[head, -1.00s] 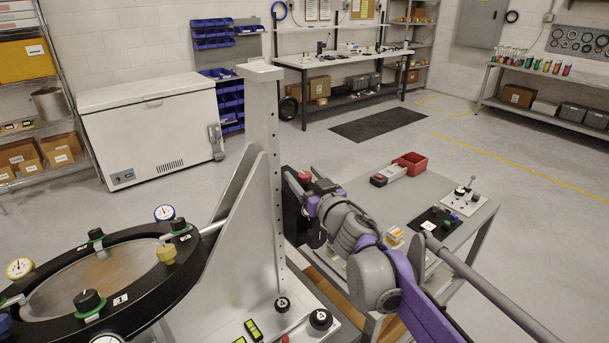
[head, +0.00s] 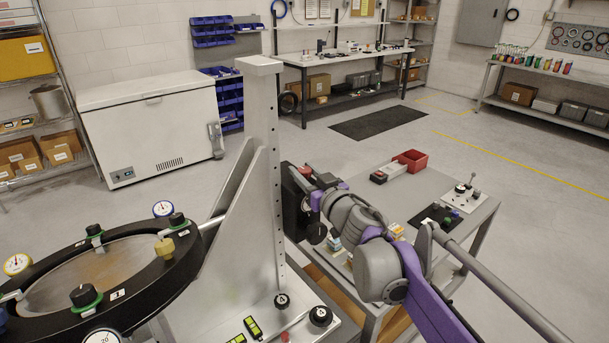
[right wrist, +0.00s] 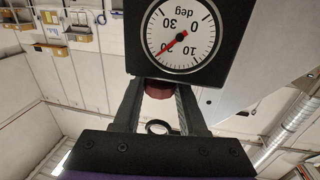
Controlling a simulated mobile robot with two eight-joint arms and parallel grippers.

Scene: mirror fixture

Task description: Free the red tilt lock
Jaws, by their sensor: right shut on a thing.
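The red tilt lock (head: 305,170) is a small red knob on the right side of the grey upright, above a black housing (head: 293,203). My right gripper (head: 312,178) reaches it from the right and partly hides it. In the right wrist view the dark red knob (right wrist: 159,90) sits between the two fingers of the gripper (right wrist: 160,97), which are shut on it. My left gripper is not in view.
A grey upright (head: 262,140) stands left of my right arm. A black ring fixture (head: 130,295) with knobs and dials fills the lower left. A grey cart (head: 405,190) holding a red bin (head: 410,160) and small devices stands right. Open floor lies beyond.

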